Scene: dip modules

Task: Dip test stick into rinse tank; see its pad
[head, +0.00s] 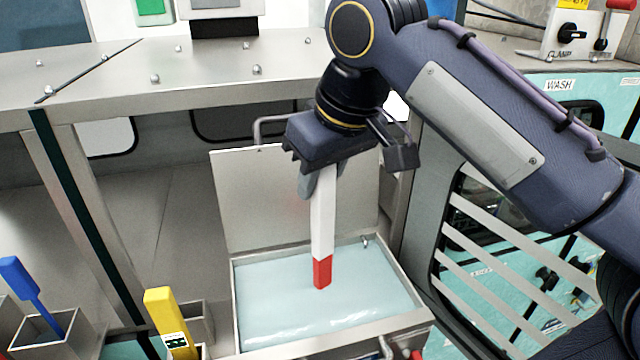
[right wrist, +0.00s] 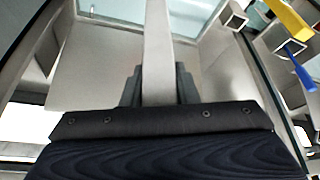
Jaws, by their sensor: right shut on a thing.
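A white test stick (head: 322,222) with a red pad (head: 321,273) at its lower end hangs nearly upright from my right gripper (head: 322,182). The gripper is shut on the stick's upper part. The rinse tank (head: 233,300) is an open metal box with pale blue liquid (head: 300,320) in it. The red pad shows in full against the liquid; I cannot tell whether its tip touches the surface. In the right wrist view the white stick (right wrist: 158,50) runs up from between the fingers, and its pad is out of frame. My left gripper is not in view.
A raised metal lid (head: 265,200) stands behind the tank. A yellow stick (head: 165,320) and a blue stick (head: 30,290) stand in metal holders at the lower left. A metal shelf (head: 200,65) lies above. A slatted panel (head: 510,280) is at the right.

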